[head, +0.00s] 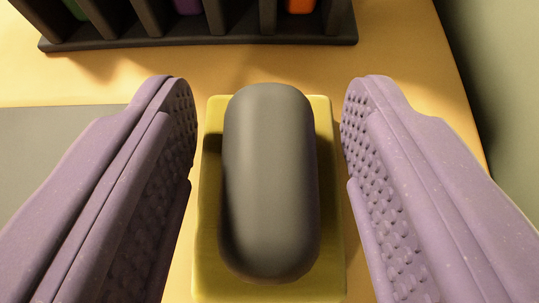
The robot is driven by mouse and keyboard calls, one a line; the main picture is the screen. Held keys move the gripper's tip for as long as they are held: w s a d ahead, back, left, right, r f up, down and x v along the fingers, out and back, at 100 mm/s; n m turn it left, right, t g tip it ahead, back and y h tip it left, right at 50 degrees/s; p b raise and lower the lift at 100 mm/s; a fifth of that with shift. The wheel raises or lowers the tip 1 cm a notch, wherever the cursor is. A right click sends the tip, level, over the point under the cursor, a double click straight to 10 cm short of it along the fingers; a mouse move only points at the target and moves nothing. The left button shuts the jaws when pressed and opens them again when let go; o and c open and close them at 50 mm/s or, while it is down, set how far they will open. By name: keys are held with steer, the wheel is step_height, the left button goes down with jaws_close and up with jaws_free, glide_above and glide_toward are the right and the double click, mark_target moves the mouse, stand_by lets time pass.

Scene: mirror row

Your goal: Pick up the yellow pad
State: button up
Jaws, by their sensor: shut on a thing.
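The yellow pad (208,270) is a flat rectangular block in the middle of the head view. A dark grey rounded piece (270,180) sits on top of it and hides most of its upper face. My gripper (268,135) has two purple, studded fingers, one at the left and one at the right side of the pad. I cannot tell whether the pad is clear of the table.
A dark rack (205,43) with upright dividers stands at the back, holding green, purple and orange things. A grey flat area (50,150) lies at the left on the yellowish table (410,60). The table's edge runs down the right, beside a greenish surface.

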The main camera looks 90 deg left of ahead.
mark_target(232, 155)
steer(key=shift+r+p, duration=0.35)
steer(key=shift+r, duration=0.15)
steer(key=r+p, duration=0.1)
steer(key=s+r+p, duration=0.1)
steer(key=r, duration=0.1)
steer(key=shift+a, duration=0.1)
steer(key=s+a+p, duration=0.1)
steer(key=s, duration=0.4)
steer(key=s+p, duration=0.2)
steer(key=s, duration=0.3)
steer(key=s+a+r+p, duration=0.1)
steer(key=s, duration=0.3)
steer(key=shift+s+a, duration=0.35)
steer(key=shift+s, duration=0.05)
